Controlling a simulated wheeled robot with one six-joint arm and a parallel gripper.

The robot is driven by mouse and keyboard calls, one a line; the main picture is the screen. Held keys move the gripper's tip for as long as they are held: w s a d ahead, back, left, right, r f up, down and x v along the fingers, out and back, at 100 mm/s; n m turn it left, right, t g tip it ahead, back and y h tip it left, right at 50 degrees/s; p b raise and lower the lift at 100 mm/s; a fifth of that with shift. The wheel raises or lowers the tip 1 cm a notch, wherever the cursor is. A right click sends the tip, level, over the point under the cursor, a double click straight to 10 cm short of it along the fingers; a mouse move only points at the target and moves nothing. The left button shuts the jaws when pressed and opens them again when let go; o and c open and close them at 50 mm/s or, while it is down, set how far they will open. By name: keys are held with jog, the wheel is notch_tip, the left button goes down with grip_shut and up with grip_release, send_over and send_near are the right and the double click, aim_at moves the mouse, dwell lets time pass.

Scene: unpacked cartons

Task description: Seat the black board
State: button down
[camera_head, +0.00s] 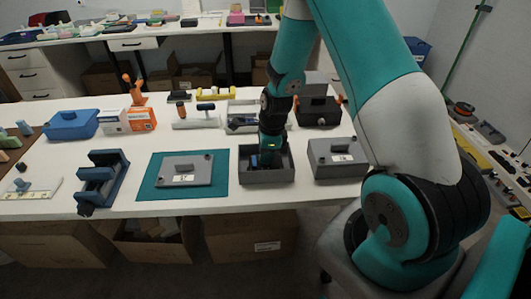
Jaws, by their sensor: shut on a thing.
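My gripper (267,158) points straight down into an open dark grey box (267,177) near the front edge of the white table. It is shut on a dark piece low inside the box, which looks like the black board; my fingers and the box walls hide most of it. I cannot tell whether the board touches the box floor or lies level. A small blue patch shows beside my fingers.
A grey lidded box (338,158) stands close on the right. A blue cradle (102,180) is farther left. Several objects stand behind; bare table (150,147) lies between.

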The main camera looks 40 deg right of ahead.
jog(key=shift+f, duration=0.45)
jog(key=c, duration=0.9)
grip_release()
jog(key=shift+c, duration=0.2)
notch_tip(320, 180, up, 17)
jog(key=s+d, duration=0.1)
jog(key=d, duration=0.1)
jog(key=shift+s+r, duration=0.15)
jog(key=shift+s, duration=0.1)
